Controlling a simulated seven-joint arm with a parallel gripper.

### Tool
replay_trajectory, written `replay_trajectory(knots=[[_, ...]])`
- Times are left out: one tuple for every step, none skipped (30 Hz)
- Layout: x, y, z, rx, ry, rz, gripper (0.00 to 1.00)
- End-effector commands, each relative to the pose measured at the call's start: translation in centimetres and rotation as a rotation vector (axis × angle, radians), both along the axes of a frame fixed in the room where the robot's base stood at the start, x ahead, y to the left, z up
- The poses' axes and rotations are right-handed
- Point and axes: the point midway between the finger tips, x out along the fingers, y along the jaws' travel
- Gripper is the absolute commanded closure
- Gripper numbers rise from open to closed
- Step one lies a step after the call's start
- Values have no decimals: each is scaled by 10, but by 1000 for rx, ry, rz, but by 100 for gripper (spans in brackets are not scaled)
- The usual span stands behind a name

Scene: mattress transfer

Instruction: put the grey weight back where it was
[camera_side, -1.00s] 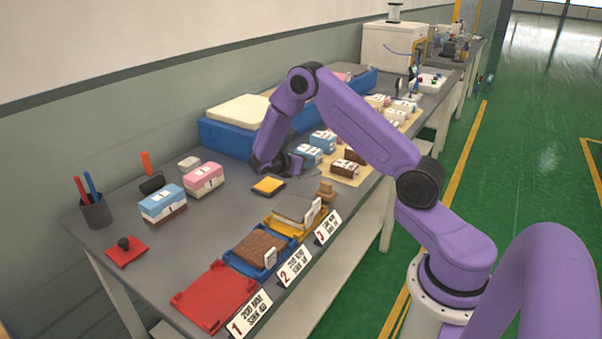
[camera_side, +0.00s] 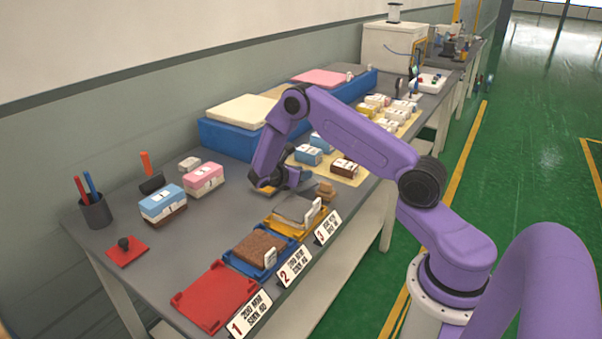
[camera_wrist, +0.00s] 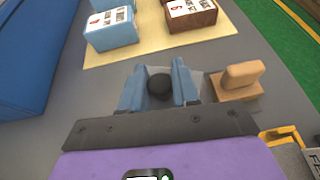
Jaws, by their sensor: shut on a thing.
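My gripper (camera_side: 277,188) is low over the middle of the bench, behind the yellow tray (camera_side: 310,228). In the wrist view its two blue fingers (camera_wrist: 159,88) are closed on the round black knob of the grey weight (camera_wrist: 159,82). A paler grey patch beside the right finger may be part of the weight's body. Most of the body is hidden by the fingers and palm. In the side view the gripper hides the weight, and I cannot tell whether it touches the bench.
A wooden block (camera_wrist: 240,78) stands close to the right finger. A beige mat (camera_wrist: 150,45) with small mattress blocks lies beyond. Red (camera_side: 215,297) and blue (camera_side: 235,262) trays stand along the front edge. A blue box (camera_side: 225,140) stands behind.

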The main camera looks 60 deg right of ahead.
Motion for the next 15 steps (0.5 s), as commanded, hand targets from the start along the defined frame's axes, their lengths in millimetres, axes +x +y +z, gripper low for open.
replay_trajectory(knots=[[0,0,-1,-2,-1,1,100],[0,0,-2,-2,-1,0,100],[0,0,-3,-2,-1,0,100],[0,0,-3,-2,-1,0,100],[0,0,-4,-2,-1,0,100],[0,0,-5,-2,-1,0,100],[0,0,-6,-2,-1,0,100],[0,0,-6,-2,-1,0,100],[0,0,-7,-2,-1,0,100],[0,0,-8,-2,-1,0,100],[0,0,-9,-2,-1,0,100],[0,0,-9,-2,-1,0,100],[0,0,-9,-2,-1,0,100],[0,0,-9,-2,-1,0,100],[0,0,-10,0,0,0,63]])
